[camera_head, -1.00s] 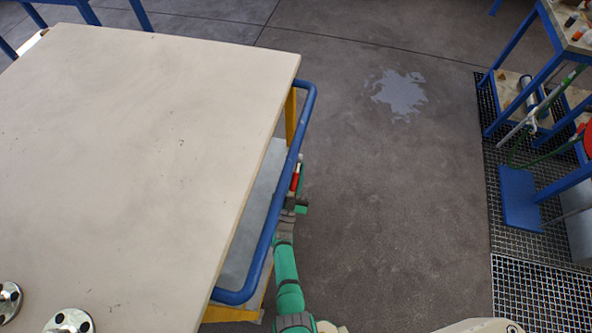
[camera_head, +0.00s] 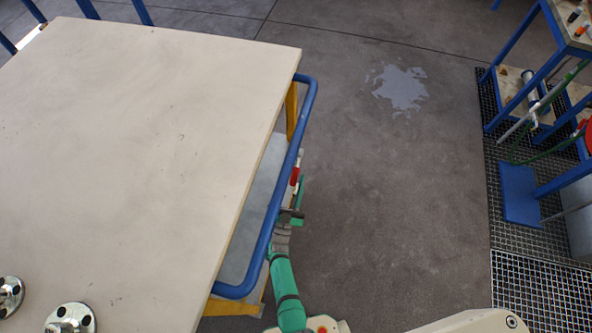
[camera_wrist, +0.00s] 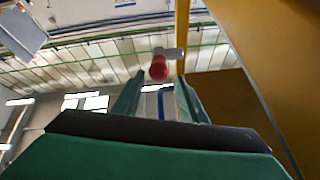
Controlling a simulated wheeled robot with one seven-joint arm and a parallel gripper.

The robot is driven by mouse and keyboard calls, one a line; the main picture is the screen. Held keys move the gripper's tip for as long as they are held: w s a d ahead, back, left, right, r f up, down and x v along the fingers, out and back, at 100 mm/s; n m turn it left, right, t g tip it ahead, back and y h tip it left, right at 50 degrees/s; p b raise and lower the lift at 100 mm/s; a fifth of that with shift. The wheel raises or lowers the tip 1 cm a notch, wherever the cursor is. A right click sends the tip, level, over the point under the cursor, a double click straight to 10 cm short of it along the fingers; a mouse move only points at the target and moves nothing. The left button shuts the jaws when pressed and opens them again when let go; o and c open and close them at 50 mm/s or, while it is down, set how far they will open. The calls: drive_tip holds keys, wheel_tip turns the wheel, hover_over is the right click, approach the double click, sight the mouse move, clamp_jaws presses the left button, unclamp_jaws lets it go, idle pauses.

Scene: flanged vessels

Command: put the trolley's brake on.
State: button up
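The trolley has a beige top (camera_head: 150,150), a blue push rail (camera_head: 272,225) along its right side and yellow legs (camera_head: 291,110). A small red-and-white lever (camera_head: 295,176) shows just outside the rail, below the top. My green gripper (camera_head: 297,203) is beside it, outside the rail and partly overlapping it in the head view. In the wrist view, my gripper's two fingers (camera_wrist: 158,95) stand apart. The lever's red end (camera_wrist: 159,69) shows between and beyond the fingertips, with a pale bar beside it. I cannot tell whether a finger touches it.
Metal flanges (camera_head: 70,319) stand on the trolley top at the lower left. A yellow trolley panel (camera_wrist: 270,60) fills the right of the wrist view. Open floor (camera_head: 400,190) lies right of the trolley, with a pale patch (camera_head: 401,88). A blue-framed rack (camera_head: 550,70) stands at the far right.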

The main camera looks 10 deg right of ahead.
drive_tip(key=s+a, duration=0.3)
drive_tip(key=s, duration=0.3)
drive_tip(key=shift+a, duration=0.15)
